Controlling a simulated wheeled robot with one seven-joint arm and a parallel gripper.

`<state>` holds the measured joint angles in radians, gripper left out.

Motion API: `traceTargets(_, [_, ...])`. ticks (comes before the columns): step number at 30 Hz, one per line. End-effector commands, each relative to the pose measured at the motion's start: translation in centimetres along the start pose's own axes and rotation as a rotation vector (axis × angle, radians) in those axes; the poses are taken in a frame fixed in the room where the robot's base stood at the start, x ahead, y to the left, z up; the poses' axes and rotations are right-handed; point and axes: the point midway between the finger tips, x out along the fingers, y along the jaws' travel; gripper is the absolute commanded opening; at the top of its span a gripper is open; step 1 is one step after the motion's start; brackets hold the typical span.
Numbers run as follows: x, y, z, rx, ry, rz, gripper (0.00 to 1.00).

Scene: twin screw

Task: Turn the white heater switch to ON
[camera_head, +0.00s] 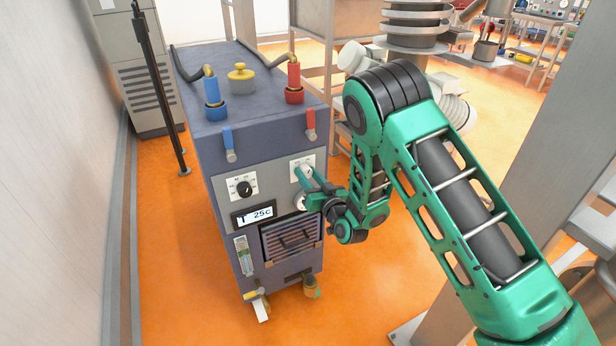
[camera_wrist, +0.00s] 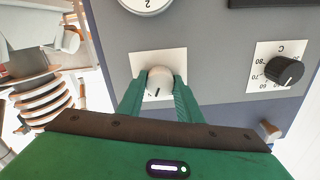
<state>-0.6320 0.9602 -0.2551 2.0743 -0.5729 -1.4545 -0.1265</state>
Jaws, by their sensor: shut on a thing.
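The white heater switch (camera_wrist: 160,82) is a round knob with a dark pointer mark, on a white square plate (camera_wrist: 143,62) in the wrist view. My gripper (camera_wrist: 160,92) has its two green fingers on either side of the knob, shut on it. In the head view my gripper (camera_head: 306,180) reaches the upper right of the grey heater unit's front (camera_head: 225,200) and largely hides the knob. Part of the knob's plate (camera_head: 297,165) shows there. I cannot read the switch's labels.
A black dial (camera_head: 244,188) on a white plate sits to the left, above a display reading 25C (camera_head: 254,215). A round white gauge (camera_wrist: 146,3) is near the switch. Red (camera_head: 310,120) and blue (camera_head: 228,138) levers hang above.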

Motion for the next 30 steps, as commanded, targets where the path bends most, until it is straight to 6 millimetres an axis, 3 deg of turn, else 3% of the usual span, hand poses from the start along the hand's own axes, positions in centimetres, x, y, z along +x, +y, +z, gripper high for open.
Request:
traceTargets(23, [-0.05, 0.15, 0.1, 0.103, -0.002, 0.002, 0.1])
traceTargets(24, [-0.05, 0.15, 0.09, 0.102, -0.002, 0.002, 0.39])
traceTargets(25, [-0.05, 0.15, 0.09, 0.102, -0.002, 0.002, 0.46])
traceTargets(26, [-0.04, 0.14, 0.08, 0.102, -0.002, 0.002, 0.51])
traceTargets(30, [-0.02, 0.1, 0.05, 0.102, -0.001, 0.001, 0.51])
